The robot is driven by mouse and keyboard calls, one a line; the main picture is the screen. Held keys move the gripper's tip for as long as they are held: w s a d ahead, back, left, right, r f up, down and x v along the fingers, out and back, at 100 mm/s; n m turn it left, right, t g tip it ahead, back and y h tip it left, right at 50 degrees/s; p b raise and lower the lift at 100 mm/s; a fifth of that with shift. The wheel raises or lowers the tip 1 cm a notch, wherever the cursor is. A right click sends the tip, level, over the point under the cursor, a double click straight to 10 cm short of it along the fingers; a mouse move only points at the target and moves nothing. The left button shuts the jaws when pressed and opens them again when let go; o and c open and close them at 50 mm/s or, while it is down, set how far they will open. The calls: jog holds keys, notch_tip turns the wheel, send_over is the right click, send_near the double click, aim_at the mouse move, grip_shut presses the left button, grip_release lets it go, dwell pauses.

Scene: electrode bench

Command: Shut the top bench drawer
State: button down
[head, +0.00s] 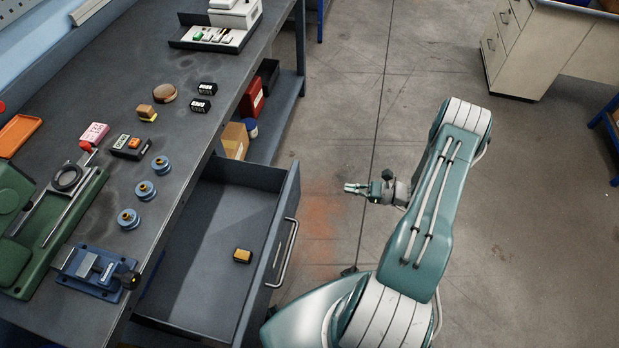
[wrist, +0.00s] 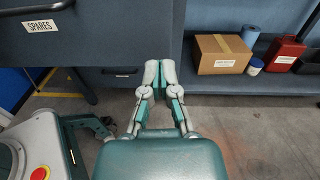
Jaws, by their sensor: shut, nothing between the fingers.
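The top bench drawer (head: 205,271) is pulled well out from the bench in the head view. My gripper (head: 347,188) is to the right of the drawer front, over the floor and apart from the handle. It is shut and empty. In the wrist view my gripper (wrist: 160,67) points forward, its fingertips together. A dark drawer front with a SPARES label (wrist: 40,26) fills the upper left there, partly cut off by the picture edge.
The bench top (head: 185,140) holds blue spools, small blocks and a green device. A lower shelf (wrist: 240,84) holds a cardboard box (wrist: 222,54) and a red can (wrist: 286,52). Floor (head: 340,90) is clear beyond my gripper. A white cabinet (head: 530,45) stands at the far right.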

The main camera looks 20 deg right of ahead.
aim_at(230, 167)
jog(key=shift+m+t, duration=0.4)
jog(key=x, duration=0.4)
jog(key=f+x, duration=0.1)
jog(key=x, duration=0.8)
jog(key=shift+w+a+f, duration=0.1)
jog(key=shift+w+f, duration=0.15)
jog(key=shift+w+a, duration=0.1)
jog(key=x, duration=2.4)
jog(key=shift+w+a+f, duration=0.1)
jog(key=shift+w+f, duration=0.2)
jog(key=shift+f, duration=0.05)
